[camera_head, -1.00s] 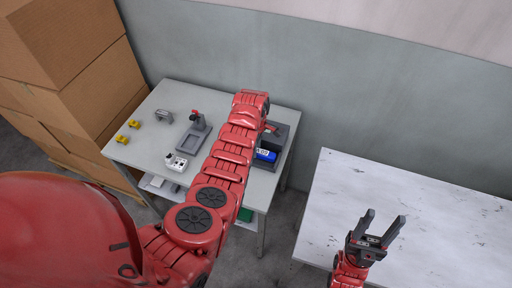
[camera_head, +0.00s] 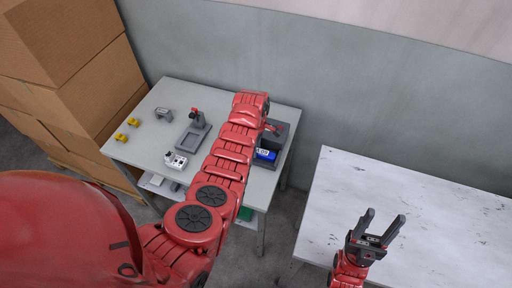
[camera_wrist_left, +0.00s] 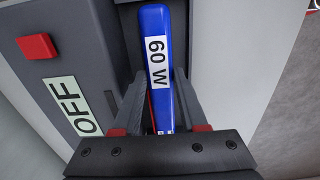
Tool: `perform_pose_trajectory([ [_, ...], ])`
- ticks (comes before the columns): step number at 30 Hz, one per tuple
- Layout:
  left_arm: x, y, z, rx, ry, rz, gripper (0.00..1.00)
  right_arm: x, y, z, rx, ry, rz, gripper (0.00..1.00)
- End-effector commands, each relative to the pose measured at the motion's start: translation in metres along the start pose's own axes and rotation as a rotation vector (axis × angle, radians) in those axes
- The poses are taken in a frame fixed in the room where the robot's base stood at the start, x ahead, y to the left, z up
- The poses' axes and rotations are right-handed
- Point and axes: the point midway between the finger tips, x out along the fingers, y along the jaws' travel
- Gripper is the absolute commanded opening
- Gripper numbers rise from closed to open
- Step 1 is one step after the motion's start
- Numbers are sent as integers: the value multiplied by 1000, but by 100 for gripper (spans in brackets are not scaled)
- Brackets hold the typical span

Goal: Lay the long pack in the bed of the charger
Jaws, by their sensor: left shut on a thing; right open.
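The long pack (camera_head: 265,155) is blue with a white label, and it shows beside my left forearm at the right end of the grey table. In the left wrist view the pack (camera_wrist_left: 157,25) reads "60 W" and lies lengthwise between the fingers. My left gripper (camera_wrist_left: 158,90) is shut on it. The charger (camera_head: 282,131) is a dark grey box; in the wrist view it has a red button (camera_wrist_left: 37,46) and an "OFF" plate (camera_wrist_left: 72,105). The pack is alongside this box, over its lower part; I cannot tell whether it rests there. My right gripper (camera_head: 378,228) is open and empty.
On the grey table (camera_head: 150,135) stand a grey stand with a red top (camera_head: 194,128), a white box with knobs (camera_head: 176,160), a grey bracket (camera_head: 163,113) and two yellow pieces (camera_head: 127,129). Cardboard boxes (camera_head: 85,90) stand left. The white table (camera_head: 430,215) at right is bare.

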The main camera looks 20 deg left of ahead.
Motion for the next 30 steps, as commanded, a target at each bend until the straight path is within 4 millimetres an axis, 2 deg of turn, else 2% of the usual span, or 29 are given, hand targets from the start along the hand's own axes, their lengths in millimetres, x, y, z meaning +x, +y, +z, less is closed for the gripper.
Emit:
perform_pose_trajectory([
  [1, -1, 0, 0, 0, 0, 1, 0, 0, 0, 0, 0, 0, 0, 55],
  [2, -1, 0, 0, 0, 0, 1, 46, 0, 0, 0, 0, 0, 0, 55],
  [7, 0, 0, 0, 0, 0, 0, 76, 0, 0, 0, 0, 0, 0, 55],
  [23, -2, 1, 0, 0, 0, 2, 77, -1, 0, 0, 0, 0, 0, 55],
  [30, -21, 3, 0, 0, -1, 7, 77, -5, 0, 1, 0, 0, 0, 55],
])
